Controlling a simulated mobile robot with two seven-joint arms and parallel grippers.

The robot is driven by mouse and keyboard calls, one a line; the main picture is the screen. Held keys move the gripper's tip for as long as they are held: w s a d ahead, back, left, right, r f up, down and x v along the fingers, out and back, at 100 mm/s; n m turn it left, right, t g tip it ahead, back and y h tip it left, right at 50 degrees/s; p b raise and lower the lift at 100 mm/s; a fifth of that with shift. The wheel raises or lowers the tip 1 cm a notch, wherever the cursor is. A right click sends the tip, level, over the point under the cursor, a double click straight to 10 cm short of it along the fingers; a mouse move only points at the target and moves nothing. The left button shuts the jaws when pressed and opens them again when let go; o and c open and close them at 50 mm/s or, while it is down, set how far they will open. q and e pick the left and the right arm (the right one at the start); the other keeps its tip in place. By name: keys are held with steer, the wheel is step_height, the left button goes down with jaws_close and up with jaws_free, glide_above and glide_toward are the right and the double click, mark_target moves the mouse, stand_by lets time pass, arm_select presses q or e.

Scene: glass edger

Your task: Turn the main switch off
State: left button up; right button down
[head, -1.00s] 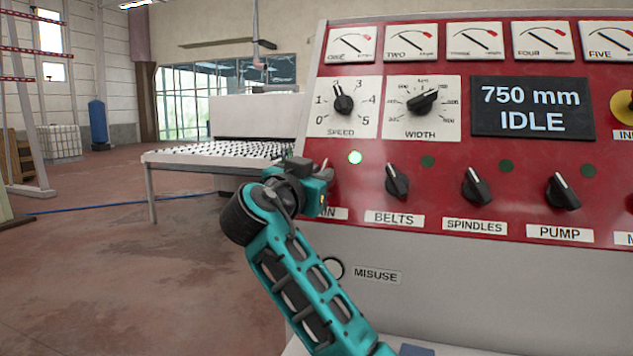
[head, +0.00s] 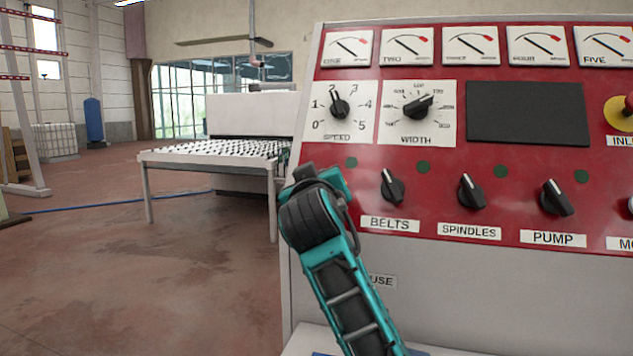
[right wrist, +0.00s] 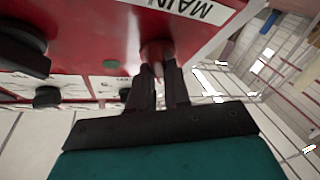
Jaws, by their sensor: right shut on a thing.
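The main switch (right wrist: 155,50) is a reddish knob beside the "MAIN" label (right wrist: 190,6) in the right wrist view. My right gripper (right wrist: 158,76) is shut on it, with a dark finger on each side. In the head view my right gripper (head: 332,182) is at the panel's left edge, and my wrist hides the switch and its label. The lamp (head: 351,162) above the switch is dark. The display (head: 528,113) is blank. My left gripper is not in view.
The belts (head: 392,188), spindles (head: 472,191) and pump (head: 556,198) knobs stand in a row to the right. Speed (head: 339,107) and width (head: 417,107) dials sit above. A roller table (head: 210,158) is behind at the left. The floor at left is open.

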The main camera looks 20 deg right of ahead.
steer(key=shift+f, duration=0.15)
stand_by(0.3)
steer(key=c, duration=1.1)
jaws_free()
steer(key=b+v, duration=0.1)
steer(key=v, duration=1.2)
steer(key=shift+d+b, duration=0.1)
steer(key=shift+b, duration=0.2)
